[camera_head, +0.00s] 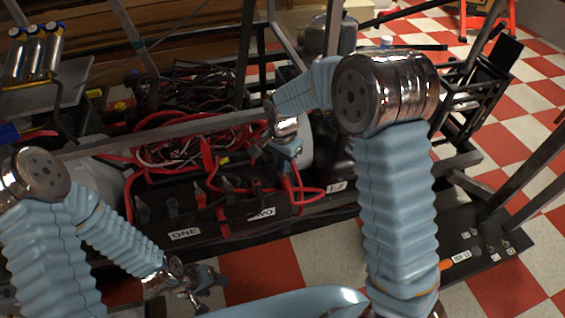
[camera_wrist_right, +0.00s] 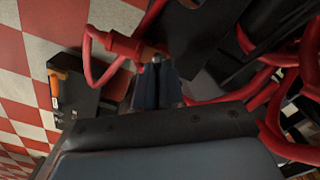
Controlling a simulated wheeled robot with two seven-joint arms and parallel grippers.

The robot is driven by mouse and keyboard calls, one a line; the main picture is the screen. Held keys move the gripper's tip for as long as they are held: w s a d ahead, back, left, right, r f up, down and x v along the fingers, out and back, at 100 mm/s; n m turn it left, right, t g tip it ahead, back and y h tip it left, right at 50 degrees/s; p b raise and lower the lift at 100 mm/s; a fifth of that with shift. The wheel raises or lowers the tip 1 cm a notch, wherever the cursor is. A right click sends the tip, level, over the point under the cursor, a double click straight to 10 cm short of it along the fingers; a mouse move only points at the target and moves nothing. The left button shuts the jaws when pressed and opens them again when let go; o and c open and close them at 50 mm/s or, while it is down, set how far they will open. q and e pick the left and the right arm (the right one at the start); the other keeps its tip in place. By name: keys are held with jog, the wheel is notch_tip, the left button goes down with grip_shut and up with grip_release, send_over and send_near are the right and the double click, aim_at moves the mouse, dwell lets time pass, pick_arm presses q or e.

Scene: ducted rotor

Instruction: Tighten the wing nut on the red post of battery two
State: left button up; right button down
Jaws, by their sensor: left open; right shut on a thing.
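Battery two (camera_head: 240,203), a black block labelled TWO, stands in the frame beside battery one (camera_head: 165,212), labelled ONE. My right gripper (camera_head: 289,160) reaches down at the right end of battery two. In the right wrist view, my right gripper's dark jaws (camera_wrist_right: 156,72) are closed at a small grey metal piece, seemingly the wing nut (camera_wrist_right: 156,59), beside a red cable end (camera_wrist_right: 125,46). The jaws hide most of the nut, and the red post cannot be made out. My left gripper (camera_head: 210,283) is open and empty, low in front of battery one.
Red cables (camera_head: 190,142) loop over and behind the batteries. A metal rail (camera_head: 165,135) crosses behind them. Checkered floor is open in front.

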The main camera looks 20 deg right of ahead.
jog(key=m, duration=0.1)
jog(key=m+p, duration=0.1)
jog(key=m, duration=0.2)
jog(key=shift+w+r, duration=0.1)
jog(key=shift+r, duration=0.15)
jog(key=shift+m+p, duration=0.8)
jog(key=shift+m, duration=0.7)
jog(key=shift+f, duration=0.1)
jog(key=c, duration=1.2)
grip_release()
jog(key=shift+c, duration=0.2)
notch_tip(320, 180, up, 14)
jog(key=shift+f+p, duration=0.15)
jog(key=shift+p, duration=0.25)
